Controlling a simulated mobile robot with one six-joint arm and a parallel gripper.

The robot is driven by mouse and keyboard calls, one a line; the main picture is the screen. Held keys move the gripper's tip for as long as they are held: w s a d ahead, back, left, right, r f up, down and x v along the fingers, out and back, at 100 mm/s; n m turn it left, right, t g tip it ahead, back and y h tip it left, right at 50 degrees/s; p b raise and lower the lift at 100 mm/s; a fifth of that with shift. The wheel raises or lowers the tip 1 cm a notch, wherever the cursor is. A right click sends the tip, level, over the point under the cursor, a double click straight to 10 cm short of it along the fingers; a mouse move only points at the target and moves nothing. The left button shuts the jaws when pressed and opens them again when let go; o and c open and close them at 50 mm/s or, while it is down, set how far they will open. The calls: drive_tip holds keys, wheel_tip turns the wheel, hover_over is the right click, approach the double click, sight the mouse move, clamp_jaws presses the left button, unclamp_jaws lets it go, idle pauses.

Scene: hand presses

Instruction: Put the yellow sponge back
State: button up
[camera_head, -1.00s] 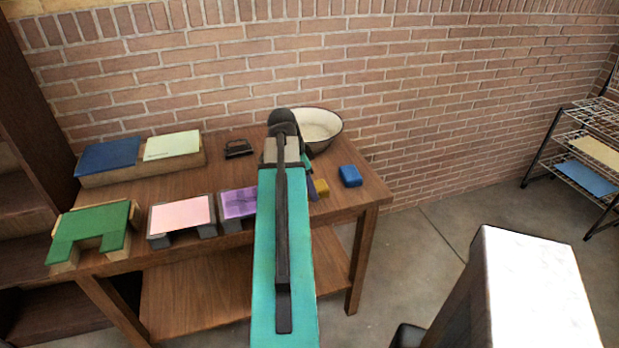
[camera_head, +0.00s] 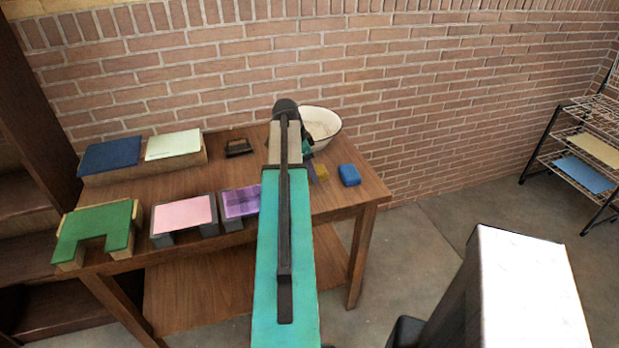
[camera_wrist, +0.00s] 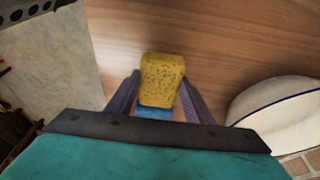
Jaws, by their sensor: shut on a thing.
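The yellow sponge (camera_wrist: 162,80) is between the two fingers of my gripper (camera_wrist: 161,95) in the wrist view, and the gripper is shut on it. The head view shows the sponge (camera_head: 321,172) beside the end of my arm, over the right part of the wooden table (camera_head: 345,201). My arm hides part of the gripper there. A blue sponge (camera_head: 349,175) lies on the table just right of the yellow one. Part of the blue sponge (camera_wrist: 155,113) shows between the fingers in the wrist view. I cannot tell whether the yellow sponge touches the table.
A white bowl (camera_head: 325,125) with a dark rim stands behind the gripper, near the brick wall. A small dark press (camera_head: 239,147) and several pads, including a purple one (camera_head: 240,203) and a pink one (camera_head: 184,214), are to the left. The table's right edge is close to the blue sponge.

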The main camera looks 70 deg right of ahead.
drive_tip(key=shift+f, duration=0.15)
drive_tip(key=shift+f+p, duration=0.85)
drive_tip(key=shift+f, duration=0.75)
drive_tip(key=shift+f, duration=0.2)
drive_tip(key=o, duration=0.9)
drive_tip(key=shift+r, duration=0.15)
drive_tip(key=shift+r, duration=0.1)
drive_tip(key=shift+b+v, duration=0.5)
drive_tip(key=shift+v, duration=0.55)
drive_tip(key=shift+b+v, duration=1.45)
drive_tip(key=shift+v, duration=3.45)
